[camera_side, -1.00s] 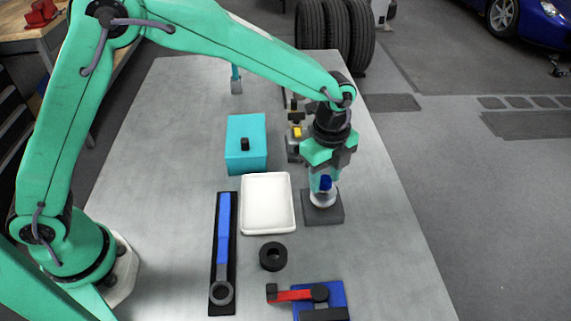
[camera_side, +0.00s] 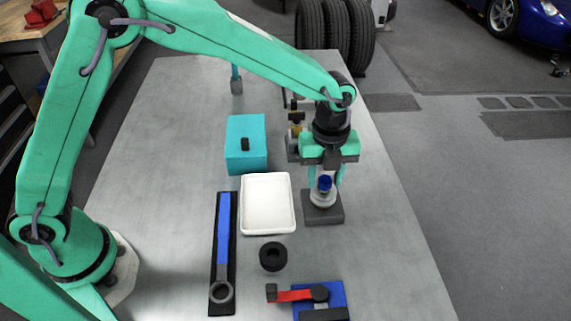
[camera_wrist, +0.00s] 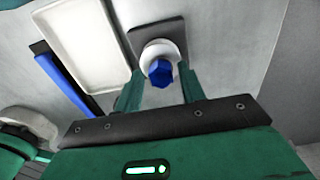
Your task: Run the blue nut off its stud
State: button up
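The blue nut (camera_side: 325,183) sits on a pale round hub on a dark square base (camera_side: 323,214), right of the white tray. In the wrist view the blue nut (camera_wrist: 160,72) shows its hexagonal top, with the pale hub (camera_wrist: 175,50) around it. The stud itself is hidden. My gripper (camera_side: 326,178) points down over the nut, one finger on each side. In the wrist view my gripper (camera_wrist: 161,80) is open, with visible gaps between the fingers and the nut.
The empty white tray (camera_side: 268,176) lies left of the base. A teal box (camera_side: 235,160), a blue-handled wrench (camera_side: 223,225) on a black mat, a black ring (camera_side: 273,268) and a red-levered blue fixture (camera_side: 338,292) stand around. A dark device (camera_side: 293,148) stands close behind my gripper.

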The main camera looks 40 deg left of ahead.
aim_at(324, 178)
grip_shut()
jog(key=shift+n, duration=0.5)
jog(key=shift+r, duration=0.15)
jog(key=shift+r, duration=2.85)
